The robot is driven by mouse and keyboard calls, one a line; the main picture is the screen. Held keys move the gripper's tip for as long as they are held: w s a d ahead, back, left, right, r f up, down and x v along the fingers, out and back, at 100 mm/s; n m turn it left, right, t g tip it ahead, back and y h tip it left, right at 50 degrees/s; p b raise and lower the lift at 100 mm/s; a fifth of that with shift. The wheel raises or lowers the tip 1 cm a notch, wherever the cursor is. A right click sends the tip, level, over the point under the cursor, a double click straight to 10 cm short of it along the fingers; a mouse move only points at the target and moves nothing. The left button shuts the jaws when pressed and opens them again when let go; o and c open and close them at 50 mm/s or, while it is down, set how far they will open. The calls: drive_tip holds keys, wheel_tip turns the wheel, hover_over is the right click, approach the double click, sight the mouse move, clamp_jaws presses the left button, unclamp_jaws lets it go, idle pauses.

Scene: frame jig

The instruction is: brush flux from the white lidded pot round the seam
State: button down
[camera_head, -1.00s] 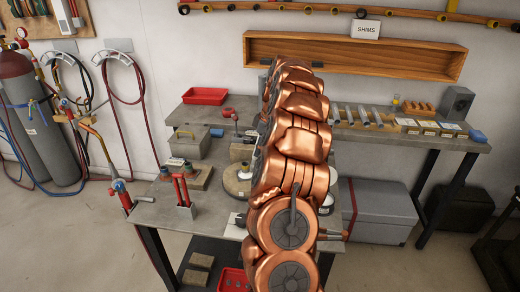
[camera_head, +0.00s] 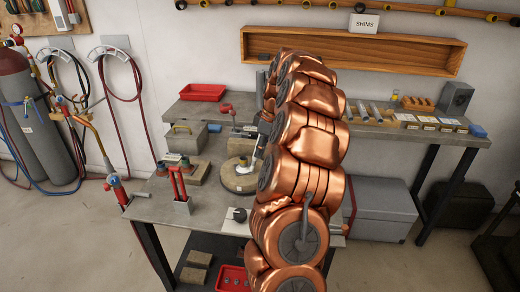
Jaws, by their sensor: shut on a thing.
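My gripper (camera_head: 262,133) shows only in part at the left edge of my copper-coloured arm, over the round stone-like turntable (camera_head: 239,178). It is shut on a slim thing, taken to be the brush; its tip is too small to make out. A small pale piece with a brassy part (camera_head: 243,163) stands on the turntable, close to the gripper. I cannot make out the seam. I cannot pick out the white lidded pot for certain; my arm hides the right part of the bench.
A red two-pronged stand (camera_head: 181,190) and a block with small pots (camera_head: 183,167) stand left of the turntable. A white sheet with a black knob (camera_head: 238,214) lies in front. A red tray (camera_head: 203,93) is at the back. A torch (camera_head: 105,165) hangs at the left.

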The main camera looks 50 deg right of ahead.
drive_tip(key=shift+s+a+f, duration=0.1)
drive_tip(key=shift+s+a, duration=0.05)
drive_tip(key=shift+s, duration=0.1)
drive_tip(key=shift+w+a+p+v, duration=0.15)
drive_tip(key=shift+w+p+v, duration=0.05)
drive_tip(key=shift+v, duration=0.95)
drive_tip(key=shift+w+a+p+v, duration=0.15)
drive_tip(key=shift+w+p+v, duration=0.1)
drive_tip(key=shift+v, duration=0.9)
drive_tip(key=shift+w+a+p+v, duration=0.15)
drive_tip(key=shift+w+a+v, duration=0.05)
drive_tip(key=shift+v, duration=0.95)
drive_tip(key=shift+s, duration=0.1)
